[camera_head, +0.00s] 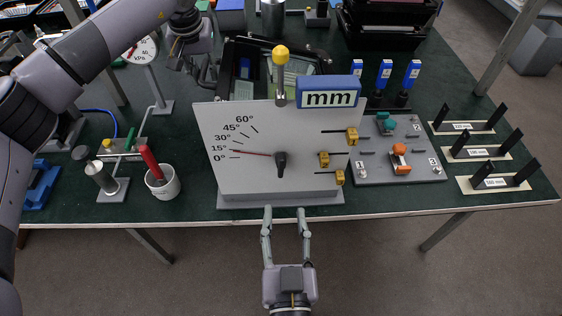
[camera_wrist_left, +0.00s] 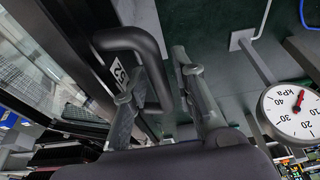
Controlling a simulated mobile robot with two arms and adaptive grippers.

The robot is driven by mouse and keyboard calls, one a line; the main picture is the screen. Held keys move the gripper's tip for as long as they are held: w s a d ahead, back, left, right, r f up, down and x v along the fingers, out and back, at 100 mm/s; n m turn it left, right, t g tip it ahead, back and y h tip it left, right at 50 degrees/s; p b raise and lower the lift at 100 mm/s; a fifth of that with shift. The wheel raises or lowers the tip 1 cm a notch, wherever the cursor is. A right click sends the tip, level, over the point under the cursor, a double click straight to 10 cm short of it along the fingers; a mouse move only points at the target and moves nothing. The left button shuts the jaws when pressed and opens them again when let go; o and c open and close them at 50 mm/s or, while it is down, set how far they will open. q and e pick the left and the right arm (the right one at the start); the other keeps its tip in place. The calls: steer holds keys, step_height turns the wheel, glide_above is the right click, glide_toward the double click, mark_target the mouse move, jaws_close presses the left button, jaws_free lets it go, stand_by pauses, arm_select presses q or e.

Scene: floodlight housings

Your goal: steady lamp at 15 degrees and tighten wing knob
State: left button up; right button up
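The grey angle board (camera_head: 240,125) stands upright at the table's front, marked 0 to 60. Its red pointer (camera_head: 252,153) lies at about the 15 mark. The black wing knob (camera_head: 281,160) is at the pointer's pivot. The dark-framed lamp housing (camera_head: 228,80) is behind the board, partly hidden by it. My left gripper (camera_head: 207,75) is at the housing's left side. In the left wrist view, a black bar handle (camera_wrist_left: 142,45) passes between its parted fingers (camera_wrist_left: 163,100); I cannot tell whether they touch it. My right gripper (camera_head: 285,210) is open and empty, in front of and below the knob.
A yellow-topped post (camera_head: 281,70) and a blue "mm" block (camera_head: 328,91) are at the board's top. A white cup with a red-handled tool (camera_head: 163,183) stands left. A gauge (camera_head: 143,50) is near my left arm. A clamp panel (camera_head: 398,150) is right.

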arm_select(q)
steer(key=shift+p+v, duration=1.9)
steer(key=shift+v, duration=1.6)
